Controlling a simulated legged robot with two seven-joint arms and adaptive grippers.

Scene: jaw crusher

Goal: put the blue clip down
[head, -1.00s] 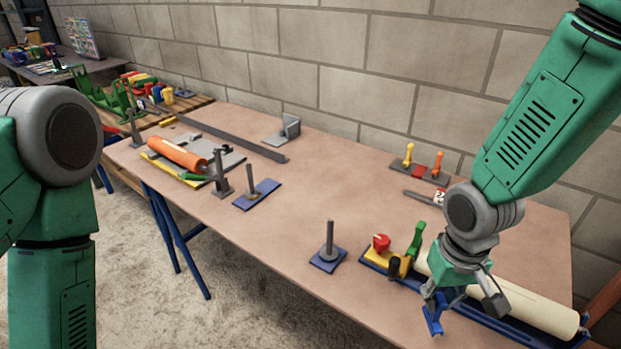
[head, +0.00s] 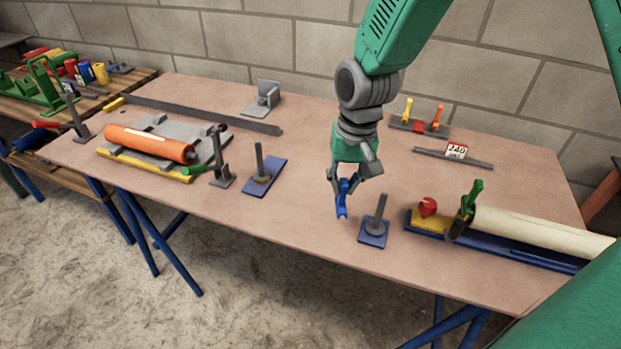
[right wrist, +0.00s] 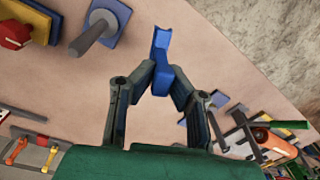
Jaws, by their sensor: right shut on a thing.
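The blue clip (head: 343,200) is held in my right gripper (head: 344,187), above the brown table (head: 300,215) and just left of a blue-based post (head: 374,231). In the right wrist view the two fingertips (right wrist: 157,82) pinch the blue clip (right wrist: 161,54), which sticks out beyond them. I cannot tell how high it hangs above the tabletop. My left gripper is not in view.
A second blue plate with a post (head: 262,177) stands to the left. An orange roller (head: 150,144) lies farther left. A cream roller (head: 535,230) lies on a blue base at right. The table's front middle is clear.

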